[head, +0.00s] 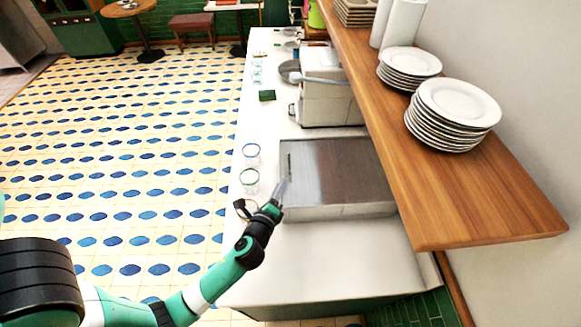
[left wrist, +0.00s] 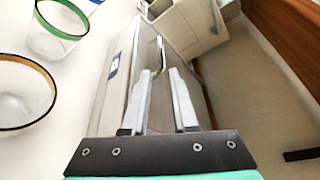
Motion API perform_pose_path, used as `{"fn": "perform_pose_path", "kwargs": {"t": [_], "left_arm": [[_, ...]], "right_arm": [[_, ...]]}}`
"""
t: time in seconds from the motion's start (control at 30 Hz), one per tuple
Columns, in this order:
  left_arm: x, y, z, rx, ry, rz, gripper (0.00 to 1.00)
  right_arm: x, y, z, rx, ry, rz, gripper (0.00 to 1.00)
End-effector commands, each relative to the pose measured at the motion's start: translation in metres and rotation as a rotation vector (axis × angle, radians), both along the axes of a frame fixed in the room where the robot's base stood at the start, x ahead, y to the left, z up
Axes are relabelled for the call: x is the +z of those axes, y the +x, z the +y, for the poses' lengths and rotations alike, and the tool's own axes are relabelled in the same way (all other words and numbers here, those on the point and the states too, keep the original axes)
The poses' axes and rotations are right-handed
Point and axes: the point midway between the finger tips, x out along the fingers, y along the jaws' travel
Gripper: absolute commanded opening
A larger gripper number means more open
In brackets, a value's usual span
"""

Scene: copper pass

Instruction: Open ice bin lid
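The ice bin is a low steel box on the white counter in the head view, with its flat brushed lid (head: 335,165) lying shut on top. A narrow dark strip, perhaps the handle, runs near the lid's left edge. My left gripper (head: 283,187) is at the bin's left edge, by the lid's near-left part. In the left wrist view its two grey fingers (left wrist: 160,85) are apart, pointing along the steel bin (left wrist: 118,75), with a thin bright bar just beyond the tips. I cannot tell whether they touch it. My right gripper is not in view.
Glasses with coloured rims (head: 250,181) stand on the counter just left of the bin. A pale machine (head: 325,100) stands behind it. A wooden shelf (head: 465,195) with stacked plates (head: 452,115) overhangs the right side. The counter in front of the bin is clear.

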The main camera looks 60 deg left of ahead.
Motion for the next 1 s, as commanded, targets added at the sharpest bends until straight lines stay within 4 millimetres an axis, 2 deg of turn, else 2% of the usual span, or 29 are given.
{"fn": "perform_pose_path", "kwargs": {"t": [0.4,0.6,0.83,1.0], "left_arm": [[-0.019,0.058,0.063,0.002,0.001,-0.002,0.27],[-0.022,0.069,0.075,0.001,0.000,-0.001,0.27],[-0.022,0.070,0.076,0.001,0.000,-0.001,0.27],[-0.022,0.070,0.076,0.001,0.000,-0.001,0.00]], "right_arm": [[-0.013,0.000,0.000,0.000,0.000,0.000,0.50],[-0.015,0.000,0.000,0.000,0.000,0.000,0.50],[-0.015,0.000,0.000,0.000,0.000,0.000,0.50],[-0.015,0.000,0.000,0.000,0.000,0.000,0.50]]}}
